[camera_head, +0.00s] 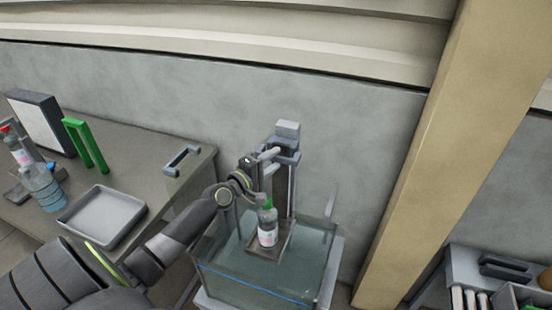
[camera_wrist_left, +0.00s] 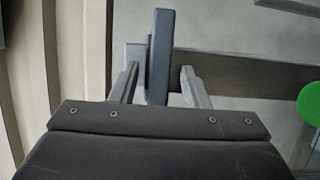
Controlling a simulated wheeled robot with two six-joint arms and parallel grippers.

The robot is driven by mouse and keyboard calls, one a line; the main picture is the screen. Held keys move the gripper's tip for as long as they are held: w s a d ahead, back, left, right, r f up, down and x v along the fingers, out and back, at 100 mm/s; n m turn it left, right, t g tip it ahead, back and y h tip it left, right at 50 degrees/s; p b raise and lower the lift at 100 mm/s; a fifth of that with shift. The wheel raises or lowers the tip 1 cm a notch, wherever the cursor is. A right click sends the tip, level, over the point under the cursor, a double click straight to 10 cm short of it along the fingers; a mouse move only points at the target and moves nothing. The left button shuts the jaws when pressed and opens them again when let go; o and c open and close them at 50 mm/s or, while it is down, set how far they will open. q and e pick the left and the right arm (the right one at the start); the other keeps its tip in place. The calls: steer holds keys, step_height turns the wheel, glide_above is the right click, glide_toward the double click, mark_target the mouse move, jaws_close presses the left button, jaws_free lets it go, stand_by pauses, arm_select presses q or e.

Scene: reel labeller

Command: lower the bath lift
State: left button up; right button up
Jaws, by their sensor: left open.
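The bath lift (camera_head: 290,185) is an upright grey column at the back of a clear water bath (camera_head: 262,290). A small platform (camera_head: 283,243) on the lift carries a bottle (camera_head: 267,228) with a green cap and a pinkish-white label. My left gripper (camera_head: 268,154) is at the upper part of the column, above the bottle. In the left wrist view my left gripper (camera_wrist_left: 160,76) is open, with a blue-grey upright bar (camera_wrist_left: 160,55) of the lift between or just beyond its fingers. Contact cannot be told. My right gripper is out of view.
A table at the left holds a grey tray (camera_head: 103,216), a blue bottle (camera_head: 42,186), a green frame (camera_head: 86,145), a panel (camera_head: 42,122) and a grey handle (camera_head: 182,160). A beige post (camera_head: 455,140) stands right of the bath. A green disc (camera_wrist_left: 310,103) shows in the wrist view.

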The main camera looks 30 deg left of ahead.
arm_select(q)
steer(key=shift+w+d, duration=0.15)
steer(key=shift+w, duration=0.7)
jaws_close()
